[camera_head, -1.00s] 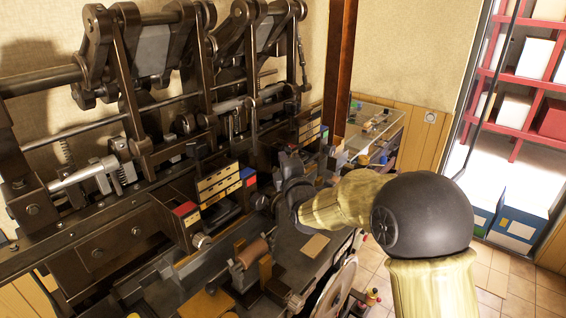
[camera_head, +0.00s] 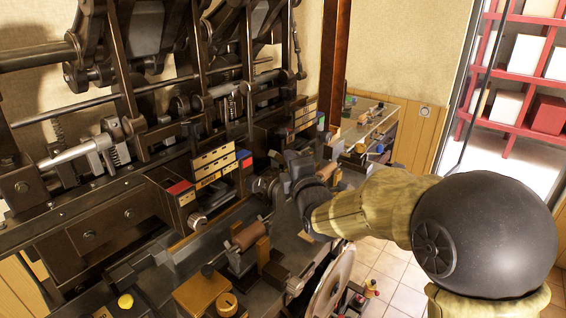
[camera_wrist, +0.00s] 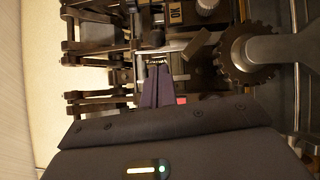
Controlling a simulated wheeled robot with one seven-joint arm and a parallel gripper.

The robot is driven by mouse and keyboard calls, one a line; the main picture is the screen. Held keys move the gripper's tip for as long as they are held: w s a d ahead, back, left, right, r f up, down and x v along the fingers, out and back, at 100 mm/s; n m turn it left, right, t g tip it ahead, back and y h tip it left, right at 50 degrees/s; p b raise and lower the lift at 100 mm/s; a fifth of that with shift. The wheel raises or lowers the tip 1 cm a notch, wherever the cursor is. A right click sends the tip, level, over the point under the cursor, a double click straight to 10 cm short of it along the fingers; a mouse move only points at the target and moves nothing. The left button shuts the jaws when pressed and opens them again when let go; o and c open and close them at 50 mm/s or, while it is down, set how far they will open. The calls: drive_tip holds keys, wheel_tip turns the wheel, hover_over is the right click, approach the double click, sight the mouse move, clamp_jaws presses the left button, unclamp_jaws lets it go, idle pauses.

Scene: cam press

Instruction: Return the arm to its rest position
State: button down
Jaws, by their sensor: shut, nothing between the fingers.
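My arm reaches in from the lower right of the head view, with a pale yellowish sleeve and a large black joint. Its dark wrist end is over the machine bench, and my gripper's fingers are hard to tell from the dark machine parts there. In the wrist view my gripper (camera_wrist: 158,72) shows as two dark purple-grey fingers side by side at the picture's middle. They are shut with nothing visible between them. Dark machine parts lie beyond the fingertips; the distance to them is hard to tell.
The press (camera_head: 130,80) with dark levers and shafts fills the left. A toothed wheel (camera_wrist: 245,55) is right of my fingers in the wrist view. A brown roller (camera_head: 249,236) and a yellow block (camera_head: 203,292) sit on the bench below. Tiled floor (camera_head: 378,262) shows at right.

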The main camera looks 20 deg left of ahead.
drive_tip(key=shift+v, duration=1)
drive_tip(key=shift+a, duration=0.1)
drive_tip(key=s+d+f+m+g+h+p, duration=0.1)
drive_tip(key=s+d+f+m+g+h, duration=0.2)
drive_tip(key=d+f+m, duration=0.55)
drive_tip(key=d+f+m+g+h, duration=0.2)
drive_tip(key=d+f+m+h, duration=0.25)
drive_tip(key=d, duration=0.75)
drive_tip(key=s+d+f+m+g+h, duration=0.1)
drive_tip(key=s+d+f+m+g, duration=0.2)
drive_tip(key=s+d+m, duration=0.3)
drive_tip(key=s+d+f+m+g+h+p, duration=0.1)
drive_tip(key=s+d+f+m+g+h, duration=0.1)
drive_tip(key=s+d+f+m+g, duration=0.2)
drive_tip(key=s+d+m, duration=0.3)
drive_tip(key=s+d, duration=0.1)
drive_tip(key=s, duration=0.4)
drive_tip(key=shift+s+d+g, duration=0.25)
drive_tip(key=shift+g, duration=0.05)
drive_tip(key=shift+w+h, duration=0.1)
drive_tip(key=shift+h, duration=0.15)
